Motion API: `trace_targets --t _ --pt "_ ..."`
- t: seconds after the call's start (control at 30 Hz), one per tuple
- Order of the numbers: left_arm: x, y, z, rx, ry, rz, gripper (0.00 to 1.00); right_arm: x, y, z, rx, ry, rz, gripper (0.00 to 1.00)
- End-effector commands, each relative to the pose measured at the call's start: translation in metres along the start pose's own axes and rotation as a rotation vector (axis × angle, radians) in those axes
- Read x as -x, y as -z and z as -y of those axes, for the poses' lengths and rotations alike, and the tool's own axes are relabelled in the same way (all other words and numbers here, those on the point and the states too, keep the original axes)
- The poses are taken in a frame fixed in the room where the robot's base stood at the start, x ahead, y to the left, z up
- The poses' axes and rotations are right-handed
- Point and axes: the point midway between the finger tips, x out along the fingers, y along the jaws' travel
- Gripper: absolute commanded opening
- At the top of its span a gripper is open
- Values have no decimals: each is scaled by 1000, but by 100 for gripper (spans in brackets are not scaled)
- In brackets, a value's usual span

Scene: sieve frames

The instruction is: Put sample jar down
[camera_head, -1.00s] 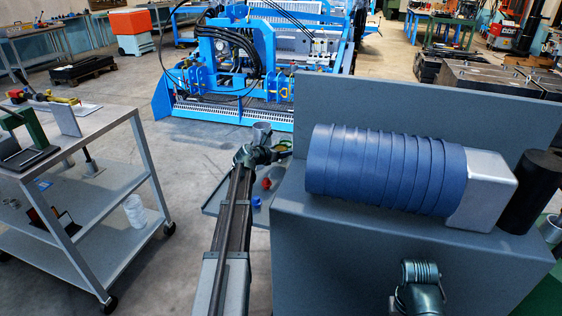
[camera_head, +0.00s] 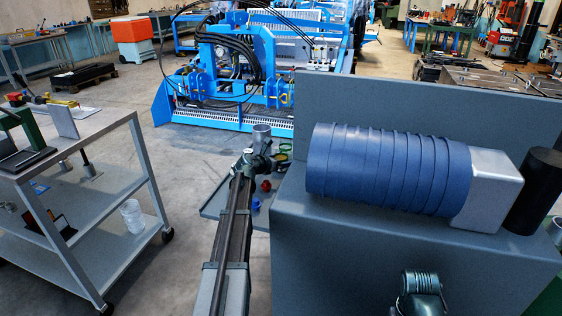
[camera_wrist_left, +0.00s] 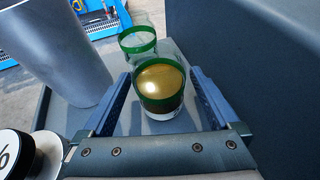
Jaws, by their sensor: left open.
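My left gripper (camera_head: 275,161) is over a small grey tray left of the big grey block. In the left wrist view its two blue fingers (camera_wrist_left: 161,76) are spread, one on each side of a glass sample jar (camera_wrist_left: 161,88) with a green band and golden-brown contents. My right gripper is not seen; only a part of an arm shows at the bottom of the head view.
A grey cup (camera_wrist_left: 62,52) stands left of the fingers. Red (camera_head: 266,185) and blue (camera_head: 256,205) pieces lie on the tray (camera_head: 212,206). The tall block (camera_head: 400,250), bearing a blue ribbed cylinder (camera_head: 385,172), bounds the right. A trolley (camera_head: 100,150) stands left, with clear floor between.

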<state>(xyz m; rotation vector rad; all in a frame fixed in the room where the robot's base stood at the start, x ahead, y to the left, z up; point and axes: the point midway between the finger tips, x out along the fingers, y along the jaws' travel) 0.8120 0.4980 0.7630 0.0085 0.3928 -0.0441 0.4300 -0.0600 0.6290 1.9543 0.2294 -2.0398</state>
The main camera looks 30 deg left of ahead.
Motion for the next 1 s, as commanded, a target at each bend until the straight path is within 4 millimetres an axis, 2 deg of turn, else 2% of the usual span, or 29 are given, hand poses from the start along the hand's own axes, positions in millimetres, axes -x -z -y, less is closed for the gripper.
trace_targets --t 0.17,0.7,0.83,1.0 --pt "2 -4 0 0 0 0 95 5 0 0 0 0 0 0" --pt "102 -5 2 1 -1 0 95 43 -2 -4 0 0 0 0" --pt "115 -4 1 1 -1 0 95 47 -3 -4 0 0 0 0" --pt "121 -3 0 0 0 0 95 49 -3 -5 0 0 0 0"
